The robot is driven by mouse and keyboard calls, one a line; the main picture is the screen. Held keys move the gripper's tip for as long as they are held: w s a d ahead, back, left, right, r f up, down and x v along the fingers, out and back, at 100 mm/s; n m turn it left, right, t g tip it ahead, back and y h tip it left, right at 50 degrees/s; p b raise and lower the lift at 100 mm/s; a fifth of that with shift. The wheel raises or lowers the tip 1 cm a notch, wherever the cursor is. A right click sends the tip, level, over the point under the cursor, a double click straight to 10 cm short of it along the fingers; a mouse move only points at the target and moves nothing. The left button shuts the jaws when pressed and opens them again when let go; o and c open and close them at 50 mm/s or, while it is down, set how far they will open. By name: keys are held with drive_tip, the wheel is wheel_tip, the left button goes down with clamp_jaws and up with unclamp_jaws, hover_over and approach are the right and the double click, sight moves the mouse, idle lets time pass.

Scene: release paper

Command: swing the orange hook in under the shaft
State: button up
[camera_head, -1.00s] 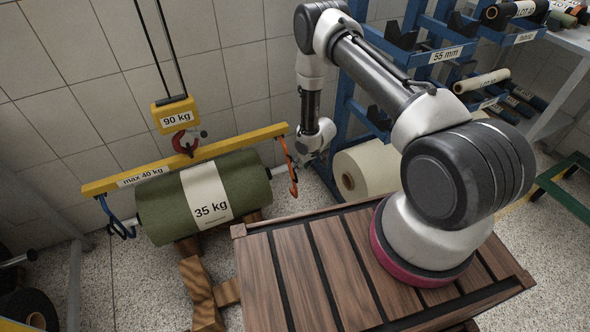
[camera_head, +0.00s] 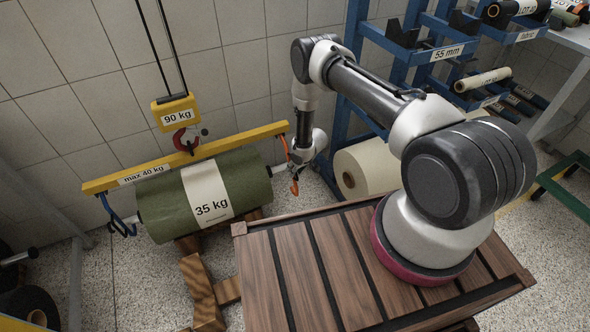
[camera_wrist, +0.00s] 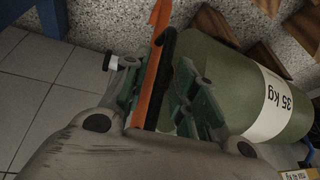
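The orange hook (camera_head: 294,187) hangs from the right end of the yellow beam (camera_head: 240,139). The green roll (camera_head: 165,210) marked 35 kg has a shaft (camera_head: 278,170) sticking out at its right end. My gripper (camera_head: 296,160) is at the hook, just right of that shaft end, and hides its middle. In the wrist view the orange hook (camera_wrist: 152,85) runs between my fingers, with a dark strip beside it. How firmly the fingers close on it is unclear. The shaft's pale end (camera_wrist: 112,62) shows left of the hook; the roll (camera_wrist: 225,85) is at the right.
A blue hook (camera_head: 120,228) hangs at the beam's left end, by the other shaft end. A yellow 90 kg hoist block (camera_head: 175,112) holds the beam. Wooden supports (camera_head: 196,285) stand under the roll. A blue rack (camera_head: 350,100) and a cream roll (camera_head: 370,168) stand to the right.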

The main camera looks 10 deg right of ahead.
clamp_jaws()
drive_tip(key=shift+w+f+t, duration=0.25)
drive_tip(key=shift+f+t, duration=0.15)
drive_tip(key=shift+f, duration=0.3)
drive_tip(key=w+a+f+t+y, duration=0.1)
drive_tip(key=w+f+t, duration=0.4)
drive_tip(key=w+f, duration=0.1)
drive_tip(key=shift+n, duration=0.3)
drive_tip(key=shift+a+t+y, duration=0.1)
drive_tip(key=shift+t+y, duration=0.2)
